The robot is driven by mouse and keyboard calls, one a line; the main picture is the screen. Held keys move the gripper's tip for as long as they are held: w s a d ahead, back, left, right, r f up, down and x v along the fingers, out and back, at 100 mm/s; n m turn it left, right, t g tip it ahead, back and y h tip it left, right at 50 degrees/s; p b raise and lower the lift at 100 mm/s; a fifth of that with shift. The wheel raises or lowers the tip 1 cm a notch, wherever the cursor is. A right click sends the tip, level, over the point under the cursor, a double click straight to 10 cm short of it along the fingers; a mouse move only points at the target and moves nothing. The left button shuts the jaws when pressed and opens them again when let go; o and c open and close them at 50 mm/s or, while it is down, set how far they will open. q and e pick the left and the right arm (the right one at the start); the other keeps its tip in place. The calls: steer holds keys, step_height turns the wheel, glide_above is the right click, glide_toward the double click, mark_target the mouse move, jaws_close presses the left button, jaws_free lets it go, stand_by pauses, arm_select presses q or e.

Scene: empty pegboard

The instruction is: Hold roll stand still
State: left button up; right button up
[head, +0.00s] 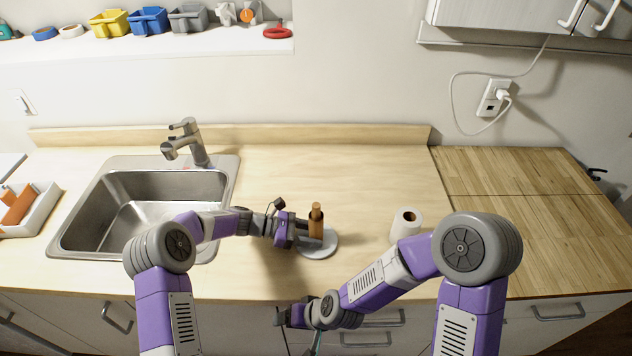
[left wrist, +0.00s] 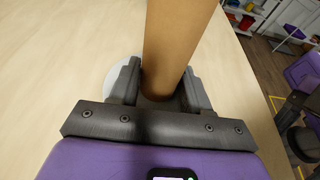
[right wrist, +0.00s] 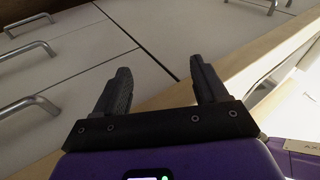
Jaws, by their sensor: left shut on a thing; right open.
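The roll stand is a brown upright post (head: 316,222) on a round pale base (head: 318,246), standing on the counter right of the sink. My left gripper (head: 305,231) is shut around the lower part of the post. In the left wrist view the post (left wrist: 172,45) rises between the two fingers (left wrist: 160,88), with part of the pale base (left wrist: 118,82) showing at left. A white paper roll (head: 405,223) stands on the counter to the right of the stand. My right gripper (head: 283,318) is open and empty, low in front of the counter's front edge, facing drawer fronts in the right wrist view (right wrist: 160,90).
A steel sink (head: 145,205) with a faucet (head: 187,145) is at left. A white tray (head: 38,212) with orange-brown items lies left of it. Drawer handles (head: 366,340) stick out below the counter. The counter behind the stand is clear.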

steer(key=w+a+r+n, duration=0.1)
steer(key=w+a+r, duration=0.1)
steer(key=r, duration=0.1)
steer(key=w+a+r+n+y, duration=0.1)
steer(key=w+a+r, duration=0.1)
steer(key=a+r, duration=0.1)
steer(key=w+a+r+n+y, duration=0.1)
steer(key=w+a+r, duration=0.1)
steer(key=r, duration=0.3)
steer(key=shift+w+a, duration=0.3)
steer(key=shift+a, duration=0.4)
steer(key=w+d+r+n+t+h, duration=0.1)
steer(key=w+d+r+h, duration=0.2)
steer(key=w+d+r, duration=0.55)
steer(key=w+d+r+n+t+h, duration=0.1)
steer(key=w+d+r+t+h, duration=0.3)
steer(key=w+r, duration=0.75)
steer(key=m+g+h, duration=0.1)
steer(key=m+g, duration=0.5)
steer(key=g, duration=0.1)
glide_above(316, 217)
steer(key=w, duration=0.2)
steer(key=f, duration=0.5)
steer(key=shift+s+f, duration=0.15)
steer(key=shift+s, duration=0.05)
steer(key=shift+s+f, duration=0.25)
steer(key=shift+f, duration=0.15)
step_height(316, 217, down, 12)
steer(key=shift+r, duration=0.2)
